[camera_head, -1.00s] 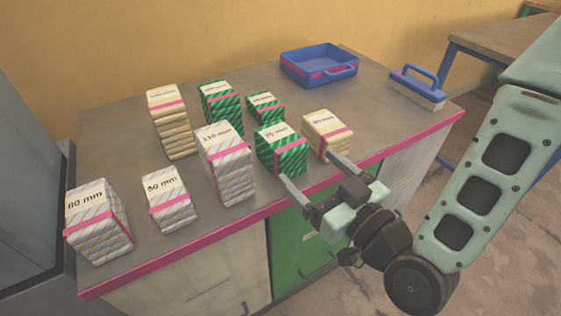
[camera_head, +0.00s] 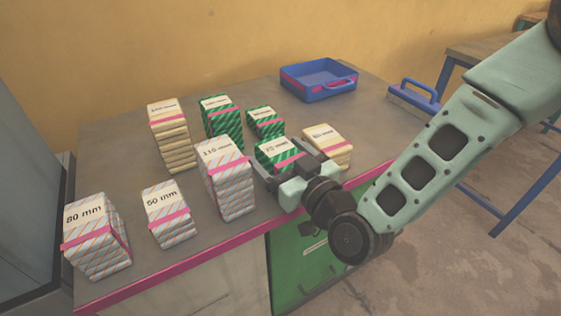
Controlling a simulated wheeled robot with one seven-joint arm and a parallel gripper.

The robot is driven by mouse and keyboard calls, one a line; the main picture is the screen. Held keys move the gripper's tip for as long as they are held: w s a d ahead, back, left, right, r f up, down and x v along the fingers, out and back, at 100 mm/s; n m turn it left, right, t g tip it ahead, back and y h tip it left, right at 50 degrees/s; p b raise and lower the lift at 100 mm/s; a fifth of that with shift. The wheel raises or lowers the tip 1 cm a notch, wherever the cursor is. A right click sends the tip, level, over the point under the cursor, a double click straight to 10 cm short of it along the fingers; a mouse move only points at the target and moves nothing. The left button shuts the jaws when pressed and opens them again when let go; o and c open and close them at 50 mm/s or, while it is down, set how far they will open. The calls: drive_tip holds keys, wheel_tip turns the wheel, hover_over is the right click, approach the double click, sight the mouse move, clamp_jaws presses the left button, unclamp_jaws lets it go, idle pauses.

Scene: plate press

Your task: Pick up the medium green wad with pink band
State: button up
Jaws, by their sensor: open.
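The medium green wad with a pink band (camera_head: 272,148) stands upright near the counter's front edge, with a white label on top. My gripper (camera_head: 287,162) is open at this wad, one finger at its left side and one at its right. The gripper hides the wad's lower front, and I cannot tell whether the fingers touch it. A taller green wad (camera_head: 223,120) and a smaller green wad (camera_head: 265,121) stand behind it, both with pink bands.
A tall striped white wad (camera_head: 226,180) stands close on the left and a cream wad (camera_head: 328,145) close on the right. Two more striped wads and a cream stack stand further left. A blue tray (camera_head: 318,82) and a blue-handled brush (camera_head: 415,97) are behind.

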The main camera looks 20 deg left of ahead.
sight(281, 150)
drive_tip(key=shift+c, duration=0.3)
drive_tip(key=c, duration=1)
drive_tip(key=shift+c, duration=0.2)
drive_tip(key=shift+r, duration=0.15)
wheel_tip(281, 150, up, 10)
drive_tip(key=shift+f+p, duration=0.1)
drive_tip(key=shift+p, duration=0.45)
